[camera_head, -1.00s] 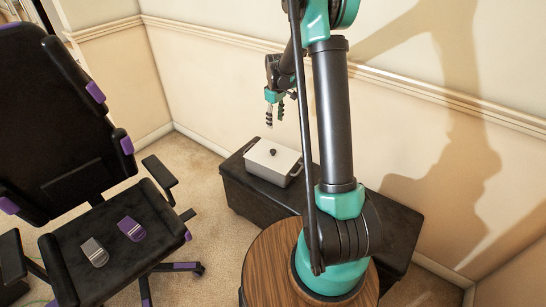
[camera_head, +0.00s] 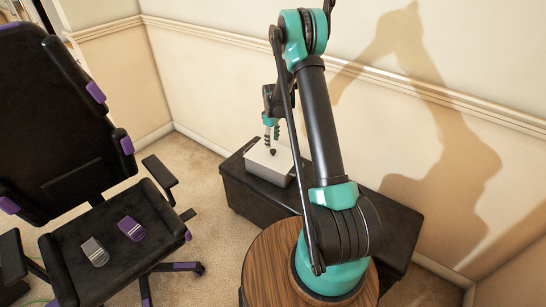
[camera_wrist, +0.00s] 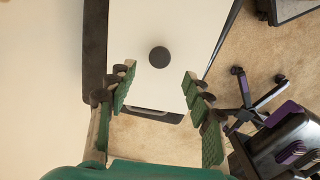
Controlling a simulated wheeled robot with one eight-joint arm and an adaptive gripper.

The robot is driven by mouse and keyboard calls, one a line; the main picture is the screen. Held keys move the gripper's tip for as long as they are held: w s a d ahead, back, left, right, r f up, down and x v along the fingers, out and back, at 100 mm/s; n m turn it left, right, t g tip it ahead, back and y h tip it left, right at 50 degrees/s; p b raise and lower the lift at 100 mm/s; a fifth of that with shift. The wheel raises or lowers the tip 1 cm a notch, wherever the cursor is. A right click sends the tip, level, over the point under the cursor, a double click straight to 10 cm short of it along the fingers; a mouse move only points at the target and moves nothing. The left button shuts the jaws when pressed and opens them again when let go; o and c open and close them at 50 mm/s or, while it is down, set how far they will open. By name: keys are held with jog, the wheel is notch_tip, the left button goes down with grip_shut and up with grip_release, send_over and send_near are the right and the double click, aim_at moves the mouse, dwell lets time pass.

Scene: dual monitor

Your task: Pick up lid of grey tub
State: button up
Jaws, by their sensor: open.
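The grey tub (camera_head: 286,180) stands on a black bench. Its pale lid (camera_head: 258,158) is on top of it, with a small dark round knob (camera_head: 273,152) in the middle. In the wrist view the lid (camera_wrist: 155,85) lies below my gripper, and the knob (camera_wrist: 159,57) shows between and beyond the fingertips. My gripper (camera_head: 271,140) is just above the lid near the knob. In the wrist view my gripper (camera_wrist: 158,82) is open, with nothing between its fingers. I cannot tell whether the fingertips touch the lid.
The black bench (camera_head: 236,190) stands along the wall. A black and purple office chair (camera_head: 120,250) is at the left, with a grey item (camera_head: 95,252) and a purple item (camera_head: 131,229) on its seat. Carpet (camera_head: 200,160) lies bare between chair and bench.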

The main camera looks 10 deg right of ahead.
aim_at(273, 151)
jog(key=shift+d+f, duration=0.15)
jog(key=shift+f, duration=3.1)
jog(key=shift+s, duration=0.1)
jog(key=shift+c, duration=0.2)
grip_shut()
